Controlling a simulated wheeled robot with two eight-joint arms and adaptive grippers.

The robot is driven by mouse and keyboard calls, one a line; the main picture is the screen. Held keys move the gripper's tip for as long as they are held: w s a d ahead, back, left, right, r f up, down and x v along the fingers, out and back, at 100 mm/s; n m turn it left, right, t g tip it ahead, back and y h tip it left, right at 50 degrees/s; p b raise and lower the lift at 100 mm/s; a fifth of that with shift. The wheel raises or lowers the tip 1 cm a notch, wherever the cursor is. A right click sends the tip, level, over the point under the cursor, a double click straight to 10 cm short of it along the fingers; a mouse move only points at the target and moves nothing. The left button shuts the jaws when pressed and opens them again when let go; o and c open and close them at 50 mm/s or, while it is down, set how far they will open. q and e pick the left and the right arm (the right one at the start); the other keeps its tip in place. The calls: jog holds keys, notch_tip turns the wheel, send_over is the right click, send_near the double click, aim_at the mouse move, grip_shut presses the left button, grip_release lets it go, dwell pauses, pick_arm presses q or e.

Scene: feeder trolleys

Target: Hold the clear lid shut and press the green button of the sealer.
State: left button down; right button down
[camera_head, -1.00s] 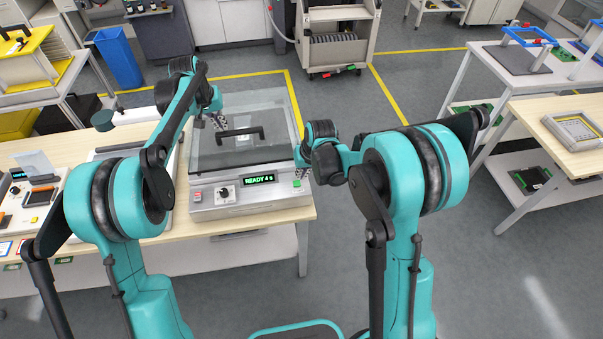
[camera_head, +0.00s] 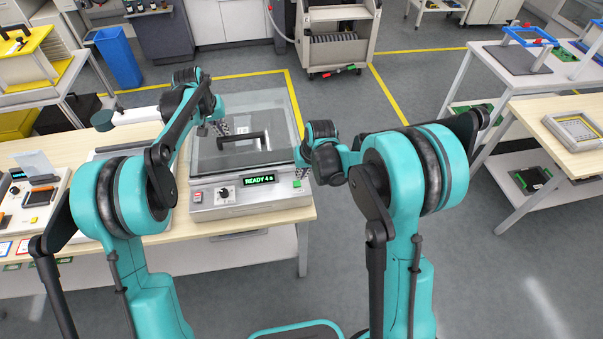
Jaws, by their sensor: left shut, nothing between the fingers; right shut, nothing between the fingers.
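The sealer is a silver box (camera_head: 240,207) on the wooden table, with a display reading "READY 4 s" (camera_head: 258,180). Its clear lid (camera_head: 255,105) has a black handle (camera_head: 243,142). The lid lies over the box; I cannot tell whether it is fully shut. The green button (camera_head: 297,184) is at the front right corner. My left gripper (camera_head: 220,129) is shut and empty over the lid, left of the handle; contact is unclear. My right gripper (camera_head: 300,172) is shut and empty just above the green button, partly hidden by its own arm.
The sealer's front also has a red switch (camera_head: 197,196) and a black knob (camera_head: 223,193). A device with orange-handled parts (camera_head: 38,197) stands at the table's left. Behind the table are a blue bin (camera_head: 118,57) and a grey trolley (camera_head: 338,40). Shelved tables stand at right.

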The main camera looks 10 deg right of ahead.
aim_at(297, 184)
jog(key=shift+x, duration=2.7)
jog(key=shift+f, duration=0.25)
jog(key=shift+r, duration=3.55)
